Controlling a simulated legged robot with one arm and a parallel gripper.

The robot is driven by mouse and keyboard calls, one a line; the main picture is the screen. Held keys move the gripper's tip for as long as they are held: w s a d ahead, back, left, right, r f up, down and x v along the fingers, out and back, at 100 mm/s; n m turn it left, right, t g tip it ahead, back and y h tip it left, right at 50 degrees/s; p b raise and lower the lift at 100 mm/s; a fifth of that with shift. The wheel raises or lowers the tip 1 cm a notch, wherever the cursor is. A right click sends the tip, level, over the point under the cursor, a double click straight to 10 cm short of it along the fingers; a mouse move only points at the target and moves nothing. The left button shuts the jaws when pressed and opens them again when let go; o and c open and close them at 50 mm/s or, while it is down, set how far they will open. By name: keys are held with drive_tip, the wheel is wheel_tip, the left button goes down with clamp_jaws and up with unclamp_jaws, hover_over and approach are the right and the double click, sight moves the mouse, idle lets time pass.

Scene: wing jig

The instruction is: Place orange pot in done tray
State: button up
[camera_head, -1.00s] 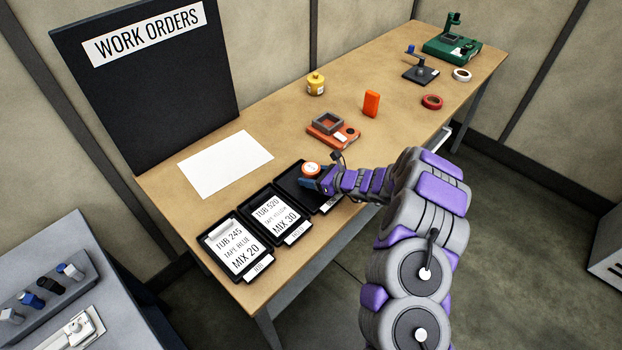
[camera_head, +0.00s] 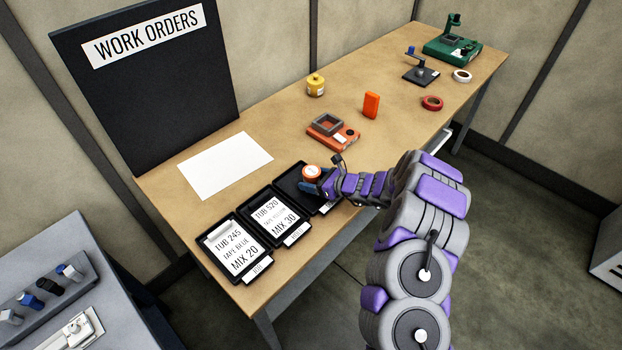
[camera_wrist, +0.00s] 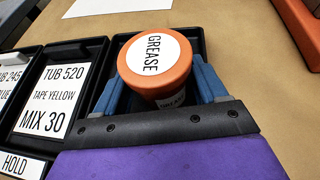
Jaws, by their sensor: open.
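The orange pot (camera_head: 312,171) has a white lid label reading GREASE and shows large in the wrist view (camera_wrist: 155,68). It stands upright over the rightmost black tray (camera_head: 286,183), whose label is hidden by my arm in the head view. In the wrist view this tray's rim (camera_wrist: 199,42) shows behind the pot. My gripper (camera_head: 322,184) is open, with its blue fingers (camera_wrist: 158,88) on either side of the pot. I cannot tell whether they touch it. The pot's base is hidden by the gripper.
Two more black trays hold cards, MIX 30 (camera_head: 270,216) and MIX 20 (camera_head: 232,248). An orange scale-like device (camera_head: 333,131), an orange block (camera_head: 371,104) and a yellow pot (camera_head: 315,85) stand behind. A white sheet (camera_head: 225,165) lies on the table.

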drive_tip(key=p+v, duration=0.2)
drive_tip(key=v, duration=1)
drive_tip(key=s+a+r+n+g+y, duration=0.1)
drive_tip(key=s+a+r+n+g, duration=0.1)
drive_tip(key=s+a+r+n, duration=0.3)
drive_tip(key=s+a+r+n+g+y, duration=0.1)
drive_tip(key=s+a+r+n+g, duration=0.15)
drive_tip(key=r, duration=0.55)
drive_tip(key=s+a+r+n+g+h, duration=0.1)
drive_tip(key=s+r+n+g, duration=0.1)
drive_tip(key=s+r+n, duration=0.3)
drive_tip(key=s+a+r+n+g+h, duration=0.1)
drive_tip(key=s+r+n, duration=0.15)
drive_tip(key=s, duration=0.55)
drive_tip(key=s+d+r+n+h, duration=0.1)
drive_tip(key=s+d+n+h, duration=0.3)
drive_tip(key=s+d, duration=0.6)
drive_tip(key=s+d+n+h, duration=0.4)
drive_tip(key=s+d+h, duration=0.3)
drive_tip(key=s+d, duration=0.3)
drive_tip(key=s, duration=0.4)
drive_tip(key=shift+s+r+n+g+h, duration=0.35)
drive_tip(key=shift+s+r+n+h, duration=0.05)
